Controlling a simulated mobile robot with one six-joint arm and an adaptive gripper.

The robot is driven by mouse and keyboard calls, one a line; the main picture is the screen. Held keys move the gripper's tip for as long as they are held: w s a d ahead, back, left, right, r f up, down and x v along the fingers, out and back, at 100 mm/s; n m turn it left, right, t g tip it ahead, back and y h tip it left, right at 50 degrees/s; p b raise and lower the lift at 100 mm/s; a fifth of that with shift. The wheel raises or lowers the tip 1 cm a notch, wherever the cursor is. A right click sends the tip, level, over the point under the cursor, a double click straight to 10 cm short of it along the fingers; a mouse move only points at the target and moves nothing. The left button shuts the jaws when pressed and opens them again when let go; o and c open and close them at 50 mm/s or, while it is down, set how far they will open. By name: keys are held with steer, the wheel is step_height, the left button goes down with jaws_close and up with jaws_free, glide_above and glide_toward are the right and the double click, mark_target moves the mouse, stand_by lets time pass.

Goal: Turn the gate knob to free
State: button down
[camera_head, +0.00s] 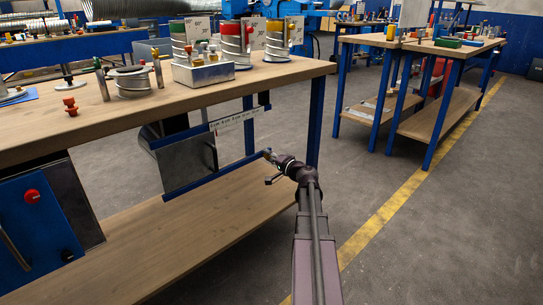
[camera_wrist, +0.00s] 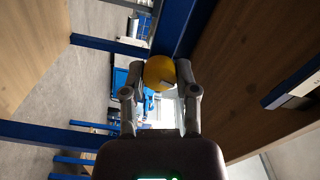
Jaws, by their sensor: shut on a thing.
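A round yellow knob (camera_wrist: 160,73) shows in the wrist view, between the two fingers of my gripper (camera_wrist: 163,80), which are closed on its sides. A small pale mark shows on the knob's face. In the head view, my gripper (camera_head: 271,168) is at the right end of a blue rail under the near bench, and the knob is largely hidden there by the gripper. A grey metal plate (camera_head: 187,162), probably the gate, hangs to the left along that rail, below a white marked strip (camera_head: 236,119).
The wooden bench (camera_head: 110,108) above carries a tray (camera_head: 203,73), labelled cans and small parts. Its lower shelf (camera_head: 150,245) is bare. A blue bench leg (camera_head: 315,122) stands close to my gripper. A blue panel with a red button (camera_head: 32,196) is at left. The floor at right is open.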

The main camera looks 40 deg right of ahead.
steer(key=n, duration=0.4)
steer(key=shift+s+a, duration=0.1)
steer(key=shift+a, duration=0.1)
steer(key=shift+d+n, duration=0.1)
steer(key=shift+n, duration=0.8)
steer(key=shift+d, duration=0.1)
steer(key=shift+c, duration=1.9)
jaws_free()
steer(key=shift+s, duration=0.1)
steer(key=s, duration=1.1)
steer(key=shift+s+d, duration=0.35)
steer(key=shift+d, duration=0.1)
